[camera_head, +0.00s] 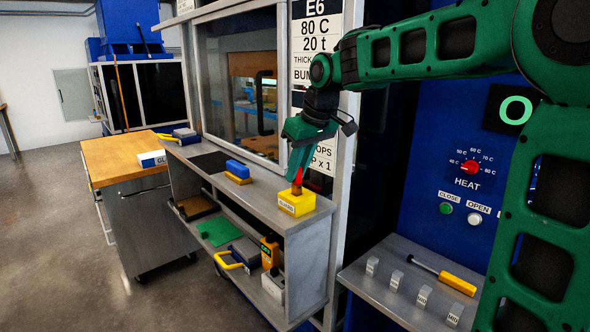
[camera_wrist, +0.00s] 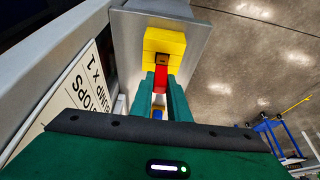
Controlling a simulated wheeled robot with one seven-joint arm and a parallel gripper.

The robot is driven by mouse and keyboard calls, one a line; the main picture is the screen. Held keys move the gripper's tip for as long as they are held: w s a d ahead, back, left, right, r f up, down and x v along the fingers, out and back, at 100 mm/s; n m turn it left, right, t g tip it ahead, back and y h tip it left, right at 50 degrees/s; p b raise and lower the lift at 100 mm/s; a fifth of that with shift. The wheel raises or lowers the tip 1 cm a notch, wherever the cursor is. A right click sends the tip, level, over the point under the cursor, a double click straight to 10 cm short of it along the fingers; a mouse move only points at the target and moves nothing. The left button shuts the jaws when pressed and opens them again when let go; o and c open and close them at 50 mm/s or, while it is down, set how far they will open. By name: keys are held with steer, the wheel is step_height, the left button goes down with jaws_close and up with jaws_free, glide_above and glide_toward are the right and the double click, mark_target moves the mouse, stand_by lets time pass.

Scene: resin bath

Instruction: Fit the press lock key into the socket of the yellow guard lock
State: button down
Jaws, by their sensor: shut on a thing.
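The yellow guard lock (camera_head: 297,205) is a block labelled GUARD at the right end of the grey shelf top. It also shows in the wrist view (camera_wrist: 165,40). A small brown piece (camera_head: 297,190) shows at its top, and in the wrist view it lies just past the key (camera_wrist: 162,59). My gripper (camera_head: 298,172) points down over the lock, shut on the red key (camera_wrist: 161,80). The red key also shows in the head view (camera_head: 298,177). Its lower end is at the brown piece; I cannot tell whether it is inside the socket.
A window frame and signs (camera_head: 316,60) stand close behind. A lower table (camera_head: 400,300) at right holds small grey blocks and a yellow-handled tool (camera_head: 457,284).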

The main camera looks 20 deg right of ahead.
steer(key=shift+f, duration=0.7)
steer(key=c, duration=1.6)
jaws_free()
steer(key=v, duration=1)
steer(key=shift+s+d+r, duration=0.1)
steer(key=shift+s+r, duration=0.05)
steer(key=shift+r, duration=0.1)
steer(key=s+d+f+m+g, duration=0.1)
steer(key=s+d+f+m, duration=0.2)
steer(key=s+d+f, duration=0.2)
steer(key=s+d+f+m+g+h, duration=0.1)
steer(key=s+d+f+m, duration=0.3)
steer(key=s+f, duration=0.7)
steer(key=s+d+f+m+g, duration=0.2)
steer(key=s+d+f, duration=0.4)
steer(key=s, duration=1)
steer(key=shift+s+f+m+h, duration=0.1)
steer(key=shift+f+m+h, duration=0.05)
steer(key=shift+f+m, duration=0.4)
steer(key=shift+s+f+m+h, duration=0.15)
steer(key=shift+f+m, duration=0.2)
steer(key=shift+f, duration=0.3)
